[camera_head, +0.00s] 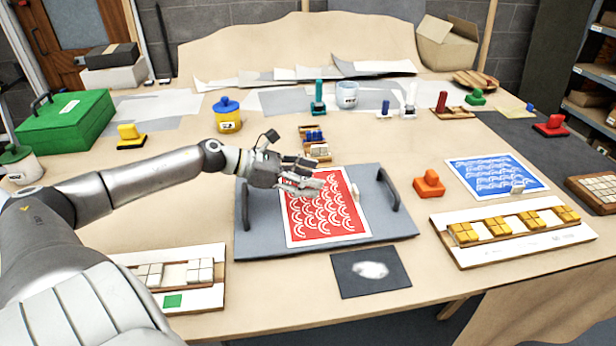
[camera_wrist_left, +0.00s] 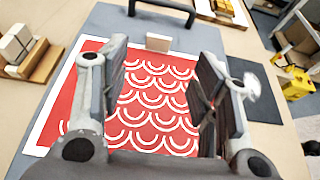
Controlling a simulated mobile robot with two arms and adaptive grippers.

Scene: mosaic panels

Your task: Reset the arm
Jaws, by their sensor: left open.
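My left gripper (camera_head: 304,182) is open and empty above the red panel with white scallop arcs (camera_head: 322,222). The panel lies on a grey tray (camera_head: 262,240) with black handles. In the left wrist view my gripper (camera_wrist_left: 152,100) has its two fingers wide apart, with the red panel (camera_wrist_left: 150,125) between and below them. A small pale block (camera_head: 355,190) stands on the panel's right edge; it also shows in the left wrist view (camera_wrist_left: 158,42). My right gripper is not in view.
A blue patterned panel (camera_head: 480,180) lies at right, behind a white board with yellow tiles (camera_head: 470,255). A dark card (camera_head: 345,285) lies in front of the tray. A white tile board (camera_head: 215,295) is front left. An orange-red stamp-like block (camera_head: 429,184) stands right of the tray.

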